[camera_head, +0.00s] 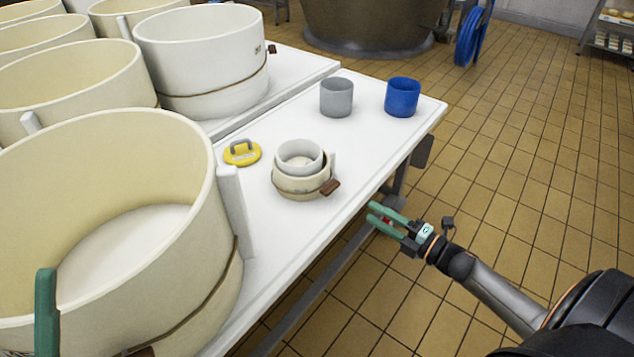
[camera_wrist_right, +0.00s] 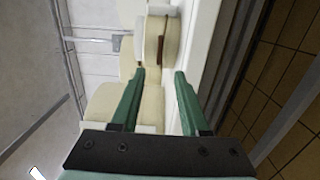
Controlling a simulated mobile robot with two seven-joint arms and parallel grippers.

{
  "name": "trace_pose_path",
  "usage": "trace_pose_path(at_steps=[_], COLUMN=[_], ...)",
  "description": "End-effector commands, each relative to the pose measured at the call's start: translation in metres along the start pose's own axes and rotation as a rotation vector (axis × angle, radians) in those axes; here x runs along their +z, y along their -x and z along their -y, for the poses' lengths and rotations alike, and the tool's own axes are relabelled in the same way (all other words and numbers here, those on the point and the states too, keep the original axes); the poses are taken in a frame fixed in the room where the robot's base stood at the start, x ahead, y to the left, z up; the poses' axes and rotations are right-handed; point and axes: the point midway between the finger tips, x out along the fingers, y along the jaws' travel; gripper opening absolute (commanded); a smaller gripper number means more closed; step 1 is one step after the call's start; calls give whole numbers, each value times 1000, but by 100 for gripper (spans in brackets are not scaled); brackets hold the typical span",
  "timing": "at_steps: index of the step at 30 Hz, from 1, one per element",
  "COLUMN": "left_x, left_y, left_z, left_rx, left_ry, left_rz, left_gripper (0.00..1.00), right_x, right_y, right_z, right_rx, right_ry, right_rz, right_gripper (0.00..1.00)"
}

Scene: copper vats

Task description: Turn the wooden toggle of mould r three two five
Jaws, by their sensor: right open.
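A small cream mould (camera_head: 300,187) stands upright on the white table, with a brown wooden toggle (camera_head: 330,187) on its right side. A smaller white cup (camera_head: 300,158) sits in its top. No number is readable on it. My right gripper (camera_head: 378,217) is open and empty, beyond the table's front edge, to the right of the toggle and apart from it. The right wrist view shows its two green fingers (camera_wrist_right: 160,78) spread, with a cream mould and a brown strip (camera_wrist_right: 162,45) ahead. One green finger of my left gripper (camera_head: 46,312) shows at lower left; its jaw opening is hidden.
Large cream moulds (camera_head: 200,60) crowd the left of the white table (camera_head: 290,240). A yellow disc with a grey handle (camera_head: 242,152), a grey cup (camera_head: 336,97) and a blue cup (camera_head: 402,97) stand near the small mould.

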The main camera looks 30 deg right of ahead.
Motion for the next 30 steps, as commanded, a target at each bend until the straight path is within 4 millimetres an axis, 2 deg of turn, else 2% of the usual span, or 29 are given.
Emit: trace_pose_path(at_steps=[4,7,21,30], left_x=[2,4,20,23], left_y=[2,4,19,23], left_z=[-1,-2,-12,-14], left_rx=[0,0,2,0], left_ry=[3,7,44,56], left_rz=[2,3,8,11], left_gripper=[41,41,41,41], right_x=[0,0,0,0], right_y=[-6,-17,-101,-124], right_z=[1,1,2,1], right_rx=[1,3,2,0], right_ry=[-2,-2,-2,-4], right_rz=[0,-1,1,1], right_gripper=[45,45,45,45])
